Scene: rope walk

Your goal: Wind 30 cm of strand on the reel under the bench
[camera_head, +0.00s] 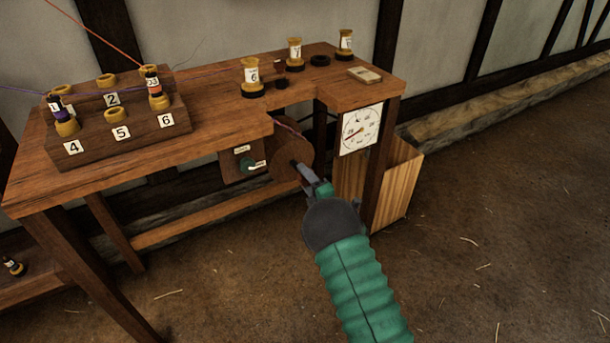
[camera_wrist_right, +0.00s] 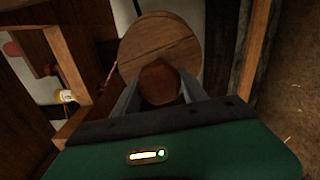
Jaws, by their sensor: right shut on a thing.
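The wooden reel (camera_head: 283,158) is a round brown disc under the bench's front edge, partly hidden by my right gripper (camera_head: 299,169). In the right wrist view the reel (camera_wrist_right: 158,40) fills the upper middle. My right gripper (camera_wrist_right: 160,90) is shut on a rounded brown knob (camera_wrist_right: 160,82) in front of the disc. A purple-pink strand (camera_head: 288,127) runs at the reel's upper edge. The round dial (camera_head: 361,129) with a red needle hangs on the bench's front right; its exact reading is too small to tell. My left gripper is not in view.
The bench (camera_head: 215,105) carries a numbered block (camera_head: 118,138) with spools, and more spools (camera_head: 252,78) at the back. A small panel with a green knob (camera_head: 246,164) is left of the reel. A wooden bin (camera_head: 405,180) stands right. Bare floor lies in front.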

